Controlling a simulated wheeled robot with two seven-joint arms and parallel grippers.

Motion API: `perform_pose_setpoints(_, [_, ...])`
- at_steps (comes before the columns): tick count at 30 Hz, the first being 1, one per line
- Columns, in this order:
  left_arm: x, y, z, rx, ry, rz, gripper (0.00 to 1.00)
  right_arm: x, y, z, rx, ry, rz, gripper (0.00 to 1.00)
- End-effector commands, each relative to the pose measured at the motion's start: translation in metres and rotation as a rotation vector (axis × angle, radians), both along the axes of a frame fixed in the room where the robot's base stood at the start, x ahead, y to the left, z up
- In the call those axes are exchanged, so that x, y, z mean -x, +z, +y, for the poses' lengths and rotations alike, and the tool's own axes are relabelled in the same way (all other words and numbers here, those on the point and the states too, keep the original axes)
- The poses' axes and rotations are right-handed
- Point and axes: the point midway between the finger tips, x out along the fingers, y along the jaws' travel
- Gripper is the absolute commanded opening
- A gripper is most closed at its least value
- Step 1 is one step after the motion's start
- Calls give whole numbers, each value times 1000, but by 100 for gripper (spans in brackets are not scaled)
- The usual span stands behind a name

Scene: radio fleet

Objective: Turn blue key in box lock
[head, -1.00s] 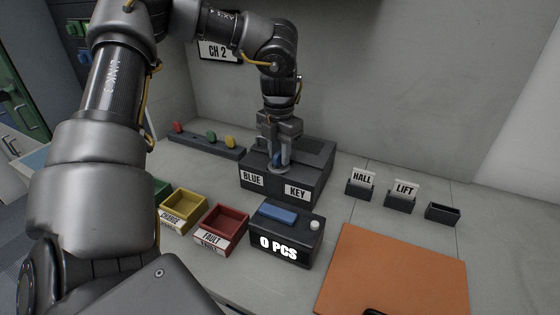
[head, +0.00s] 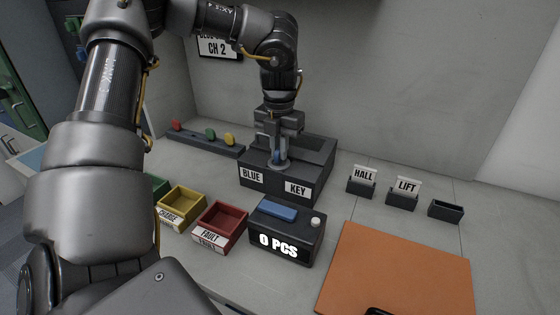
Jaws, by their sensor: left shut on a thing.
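The dark lock box (head: 272,190) with the labels BLUE and KEY stands at the middle of the counter. The blue key (head: 276,156) is upright at the round lock on the box's top. My left gripper (head: 278,158) points down over the lock and is shut on the blue key; the fingers hide part of it. How far the key sits in the lock is too small to tell. My right gripper does not show.
A rack (head: 205,143) with red, green and yellow keys lies behind at the left. A yellow bin (head: 198,198), a red bin (head: 240,214) and a counter device (head: 318,240) reading 0 PCS stand in front. HALL and LIFT holders (head: 402,200) and an orange mat (head: 395,270) are at right.

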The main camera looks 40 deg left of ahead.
Motion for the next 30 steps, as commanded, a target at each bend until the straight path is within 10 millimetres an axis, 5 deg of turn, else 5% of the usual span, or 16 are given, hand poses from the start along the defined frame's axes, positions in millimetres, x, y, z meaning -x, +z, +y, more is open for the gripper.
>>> perform_pose_setpoints(30, [0,-3,0,0,404,0,0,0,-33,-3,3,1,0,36])
